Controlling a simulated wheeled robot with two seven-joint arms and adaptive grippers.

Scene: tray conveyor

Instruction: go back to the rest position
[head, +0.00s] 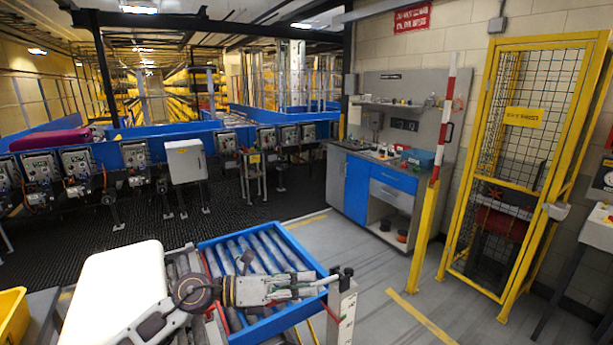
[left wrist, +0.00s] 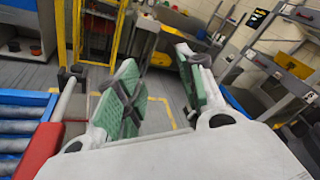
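My left gripper (head: 312,285) reaches in from the lower left in the head view, above the end of a blue-sided roller conveyor (head: 310,262). In the left wrist view my left gripper (left wrist: 160,88) shows its two fingers with green pads spread apart and nothing between them. The grey rollers and blue edge (left wrist: 28,98) of the conveyor show at the left of that view. My right gripper is in neither view.
A grey post (head: 341,315) with black knobs stands at the conveyor's near corner, close to the left fingertips in the head view. A yellow tray (head: 12,315) is at the lower left. A workbench (head: 372,190) and yellow cage door (head: 520,165) stand beyond open floor.

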